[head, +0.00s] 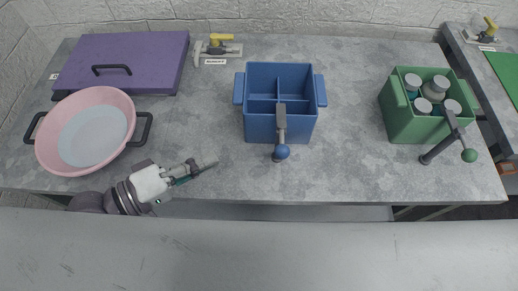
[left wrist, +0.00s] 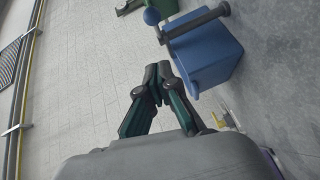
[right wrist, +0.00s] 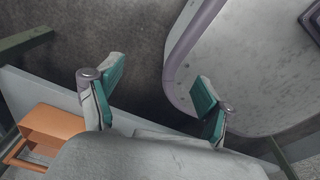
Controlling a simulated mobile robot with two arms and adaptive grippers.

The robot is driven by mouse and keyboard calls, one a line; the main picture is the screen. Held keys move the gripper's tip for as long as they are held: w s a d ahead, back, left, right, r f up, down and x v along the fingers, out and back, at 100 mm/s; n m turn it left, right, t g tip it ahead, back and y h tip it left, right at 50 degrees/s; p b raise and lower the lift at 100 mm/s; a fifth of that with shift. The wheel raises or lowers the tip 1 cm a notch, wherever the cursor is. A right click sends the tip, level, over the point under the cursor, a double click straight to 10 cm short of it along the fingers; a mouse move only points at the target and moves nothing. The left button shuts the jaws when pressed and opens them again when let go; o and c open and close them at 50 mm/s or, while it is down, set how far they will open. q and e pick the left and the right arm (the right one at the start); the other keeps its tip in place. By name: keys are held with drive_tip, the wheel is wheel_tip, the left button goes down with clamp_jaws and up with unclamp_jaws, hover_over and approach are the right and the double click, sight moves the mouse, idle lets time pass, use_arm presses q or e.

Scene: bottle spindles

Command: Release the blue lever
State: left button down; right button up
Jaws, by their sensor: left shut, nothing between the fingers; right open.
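The blue crate (head: 259,129) with inner dividers stands near the middle of the table. The blue lever (head: 282,151), a grey bar with a blue ball knob, lies over its front side. The crate (left wrist: 208,58) and the lever's bar (left wrist: 197,21) also show in the left wrist view, with the blue knob (left wrist: 151,16) at the top. My left gripper (head: 213,165) is shut and empty, to the left of the crate and apart from it. My right gripper (right wrist: 160,85) is open and empty in the right wrist view. It does not show in the head view.
A green crate (head: 399,128) with several jars and a green-knobbed lever (head: 468,155) stands at the right. A pink bowl (head: 128,101) and a purple lid box (head: 150,50) are at the left. A yellow-handled clamp (head: 218,46) is at the back. Table beside the blue crate is clear.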

use_arm(q)
drive_tip(key=x, duration=0.2)
drive_tip(key=p, duration=0.2)
approach(282, 128)
drive_tip(key=d, duration=0.2)
drive_tip(key=d+f+p, duration=0.1)
drive_tip(key=shift+s+d, duration=0.25)
drive_tip(key=shift+d, duration=0.1)
use_arm(e)
drive_tip(key=r, duration=0.3)
drive_tip(key=shift+s+a, duration=0.1)
drive_tip(key=shift+a, duration=0.25)
